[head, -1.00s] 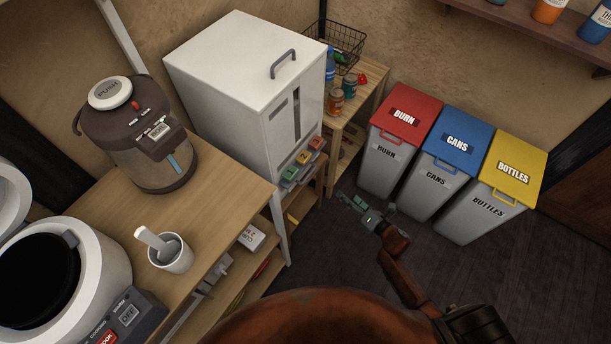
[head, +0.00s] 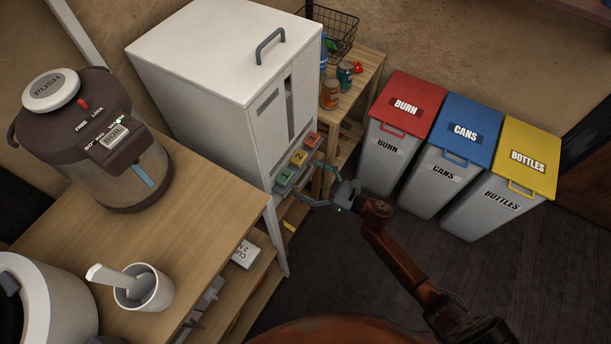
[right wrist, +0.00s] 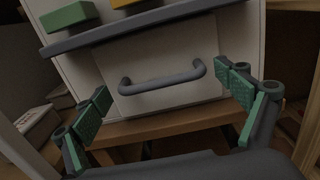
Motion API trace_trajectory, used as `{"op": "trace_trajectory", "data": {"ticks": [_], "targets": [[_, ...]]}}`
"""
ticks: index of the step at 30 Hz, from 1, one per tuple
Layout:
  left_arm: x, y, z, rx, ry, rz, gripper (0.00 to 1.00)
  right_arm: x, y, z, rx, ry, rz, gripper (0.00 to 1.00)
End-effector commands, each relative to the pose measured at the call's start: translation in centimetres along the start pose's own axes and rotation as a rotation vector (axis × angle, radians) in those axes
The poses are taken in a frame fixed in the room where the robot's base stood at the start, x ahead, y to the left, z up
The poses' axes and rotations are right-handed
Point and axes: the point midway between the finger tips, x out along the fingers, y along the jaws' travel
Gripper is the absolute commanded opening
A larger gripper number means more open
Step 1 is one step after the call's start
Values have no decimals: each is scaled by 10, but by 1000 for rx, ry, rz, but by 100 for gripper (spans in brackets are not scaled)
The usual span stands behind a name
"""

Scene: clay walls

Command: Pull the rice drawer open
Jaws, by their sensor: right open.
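The rice dispenser (head: 215,75) is a tall white box with a handle on its lid and green, yellow and red buttons on a grey ledge. In the right wrist view its drawer (right wrist: 160,60) is a pale front panel with a grey bar handle (right wrist: 163,79), below the ledge. The drawer looks shut. My right gripper (head: 318,187) is open and empty in front of the dispenser's lower front. In the right wrist view, my right gripper's green-padded fingers (right wrist: 167,94) stand apart on either side of the handle, not closed on it. My left gripper is not in view.
A wooden counter on the left holds an electric kettle (head: 95,140), a cup with a scoop (head: 142,290) and a white cooker (head: 50,305). Red, blue and yellow lidded bins (head: 465,140) stand at right. A small shelf with jars (head: 340,80) is behind. Dark floor lies open in front.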

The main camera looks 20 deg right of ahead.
Motion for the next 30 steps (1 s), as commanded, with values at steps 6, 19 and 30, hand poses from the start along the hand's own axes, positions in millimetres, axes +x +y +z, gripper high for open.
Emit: {"op": "trace_trajectory", "data": {"ticks": [6,19,30], "targets": [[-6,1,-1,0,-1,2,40,9,0,0,1,1,-2,92],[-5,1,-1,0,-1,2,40,8,-1,0,2,1,-2,75],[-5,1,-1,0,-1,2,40,8,-1,0,2,1,-2,49]]}}
